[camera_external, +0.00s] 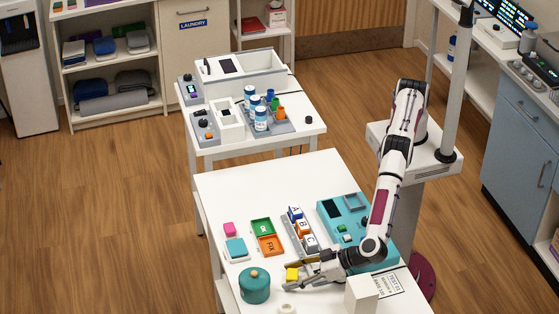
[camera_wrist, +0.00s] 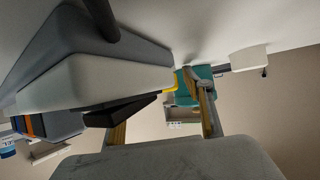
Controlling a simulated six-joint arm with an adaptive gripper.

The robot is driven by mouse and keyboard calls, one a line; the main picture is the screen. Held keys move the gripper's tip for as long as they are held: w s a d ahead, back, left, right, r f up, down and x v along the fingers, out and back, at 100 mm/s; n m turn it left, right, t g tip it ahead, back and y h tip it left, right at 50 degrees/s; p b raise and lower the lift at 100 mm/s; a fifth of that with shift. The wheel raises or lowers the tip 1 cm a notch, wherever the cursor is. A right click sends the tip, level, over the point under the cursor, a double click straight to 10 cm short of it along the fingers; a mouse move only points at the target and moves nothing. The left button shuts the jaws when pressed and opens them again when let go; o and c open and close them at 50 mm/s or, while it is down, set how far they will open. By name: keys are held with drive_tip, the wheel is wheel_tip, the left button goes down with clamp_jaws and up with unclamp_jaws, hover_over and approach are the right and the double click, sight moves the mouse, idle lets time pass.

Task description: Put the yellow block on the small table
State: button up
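The yellow block (camera_external: 292,274) is near the front of the large white table (camera_external: 318,172), just right of a teal pot. My gripper (camera_external: 297,276) is low over this table, its two fingers apart on either side of the block. I cannot tell whether either finger touches it. In the wrist view the two fingers (camera_wrist: 162,118) show apart, and a sliver of the yellow block (camera_wrist: 170,90) shows between them, mostly hidden by a grey and white shape. A smaller white table (camera_external: 303,104) stands behind the large one, with equipment on it.
The teal pot (camera_external: 255,286) is close left of my gripper. Lettered blocks in a grey rack (camera_external: 312,247), green and orange trays (camera_external: 268,245) and a teal device (camera_external: 335,208) stand behind it. A white box (camera_external: 361,294) is at right. The large table's far part is clear.

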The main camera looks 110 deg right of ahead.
drive_tip(key=shift+r, duration=0.1)
drive_tip(key=shift+s+r, duration=0.1)
drive_tip(key=shift+r, duration=0.05)
drive_tip(key=v, duration=1.1)
drive_tip(key=shift+s+a+r, duration=0.1)
drive_tip(key=shift+s+a, duration=0.1)
drive_tip(key=shift+s, duration=0.1)
idle(0.6)
